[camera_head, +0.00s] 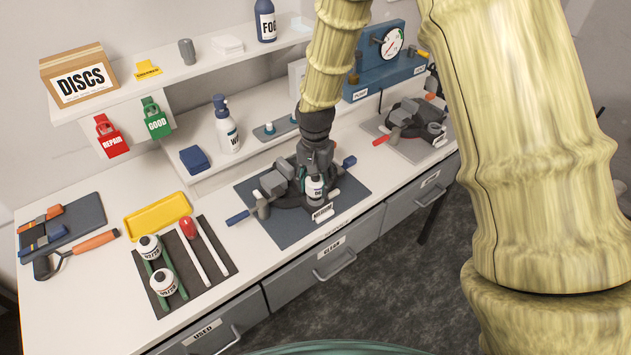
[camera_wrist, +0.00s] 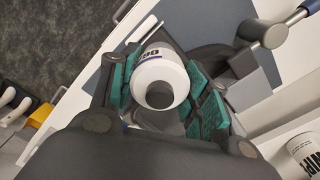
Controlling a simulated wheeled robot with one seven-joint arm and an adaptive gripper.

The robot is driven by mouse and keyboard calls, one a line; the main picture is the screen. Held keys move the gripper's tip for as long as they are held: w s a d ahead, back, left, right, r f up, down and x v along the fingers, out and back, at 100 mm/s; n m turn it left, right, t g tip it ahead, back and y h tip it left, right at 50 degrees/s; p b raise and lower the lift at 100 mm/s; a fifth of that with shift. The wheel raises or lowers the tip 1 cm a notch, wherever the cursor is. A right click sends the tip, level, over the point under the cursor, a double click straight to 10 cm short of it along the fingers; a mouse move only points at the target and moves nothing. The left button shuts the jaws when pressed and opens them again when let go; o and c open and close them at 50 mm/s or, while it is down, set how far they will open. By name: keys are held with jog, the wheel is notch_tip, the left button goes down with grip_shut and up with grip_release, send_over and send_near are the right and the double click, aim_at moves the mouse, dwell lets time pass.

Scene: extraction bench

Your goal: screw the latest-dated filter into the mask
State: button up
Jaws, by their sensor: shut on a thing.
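My gripper (camera_head: 316,172) is shut on a white filter (camera_head: 315,188) with dark print, over the dark grey mask (camera_head: 292,196) on the blue-grey mat. In the wrist view the white filter (camera_wrist: 160,82) sits between the green finger pads, its round end with a dark centre facing the camera. Whether its thread meets the mask is hidden. The held filter's date is not readable.
A second mask-like unit (camera_head: 412,122) and a gauge box (camera_head: 385,55) stand at right. Drawers (camera_head: 322,262) line the front.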

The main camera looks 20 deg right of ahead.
jog(key=shift+f+b, duration=0.3)
jog(key=shift+f, duration=0.35)
jog(key=m+p, duration=0.1)
jog(key=m, duration=0.4)
jog(key=shift+r+p, duration=0.1)
jog(key=shift+p, duration=0.25)
jog(key=m+p, duration=0.1)
jog(key=m, duration=0.3)
jog(key=o, duration=1.2)
notch_tip(320, 180, up, 12)
jog(key=shift+f, duration=0.15)
